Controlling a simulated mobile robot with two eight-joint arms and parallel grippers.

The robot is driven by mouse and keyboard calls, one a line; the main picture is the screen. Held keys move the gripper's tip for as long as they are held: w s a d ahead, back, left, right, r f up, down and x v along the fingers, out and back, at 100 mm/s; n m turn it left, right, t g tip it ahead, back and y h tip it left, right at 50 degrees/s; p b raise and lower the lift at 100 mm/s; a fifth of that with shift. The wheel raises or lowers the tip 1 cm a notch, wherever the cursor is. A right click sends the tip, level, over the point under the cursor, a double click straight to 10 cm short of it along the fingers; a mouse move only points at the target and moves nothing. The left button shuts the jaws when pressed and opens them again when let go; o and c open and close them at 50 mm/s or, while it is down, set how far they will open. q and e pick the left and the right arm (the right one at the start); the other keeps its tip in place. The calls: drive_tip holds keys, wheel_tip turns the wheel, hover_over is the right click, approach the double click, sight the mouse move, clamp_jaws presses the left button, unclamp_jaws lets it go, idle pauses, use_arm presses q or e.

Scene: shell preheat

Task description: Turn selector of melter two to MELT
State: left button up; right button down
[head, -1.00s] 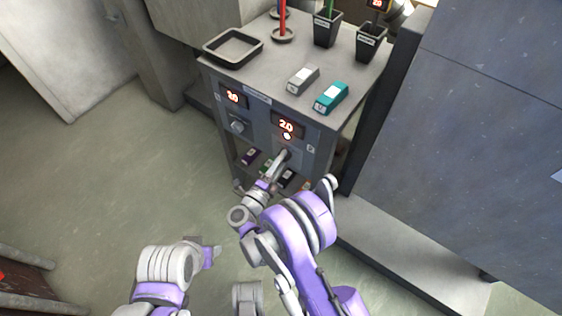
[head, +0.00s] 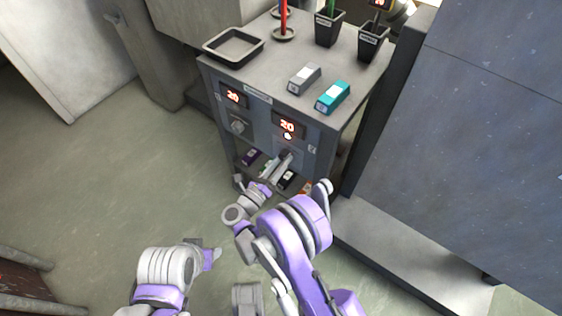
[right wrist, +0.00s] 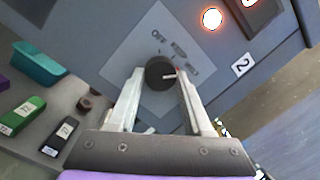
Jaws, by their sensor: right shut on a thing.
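The cabinet's right-hand selector is a dark round knob (right wrist: 157,72) on a pale plate (right wrist: 140,45), with a label "2" (right wrist: 240,65) beside it. My right gripper (right wrist: 158,85) is shut on this knob, one finger on each side. The knob's white pointer points right, roughly toward the lowest of the three marks. The top mark reads OFF; the other two are too small to read surely. In the head view my right gripper (head: 279,166) is at the cabinet front, below the right display (head: 288,126).
A lit round lamp (right wrist: 212,18) is above the plate. The other selector (head: 238,127) is to the left. A black tray (head: 233,47), a grey box (head: 304,79) and a teal box (head: 332,97) stand on top. Several small boxes lie on the shelf below. A large grey block (head: 470,130) bounds the right.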

drive_tip(key=shift+m, duration=0.7)
drive_tip(key=shift+c, duration=1.6)
unclamp_jaws()
drive_tip(key=r+p+v, duration=0.1)
drive_tip(key=v, duration=0.6)
drive_tip(key=shift+s+a+f, duration=0.15)
drive_tip(key=shift+a+f, duration=0.1)
drive_tip(key=shift+f, duration=0.3)
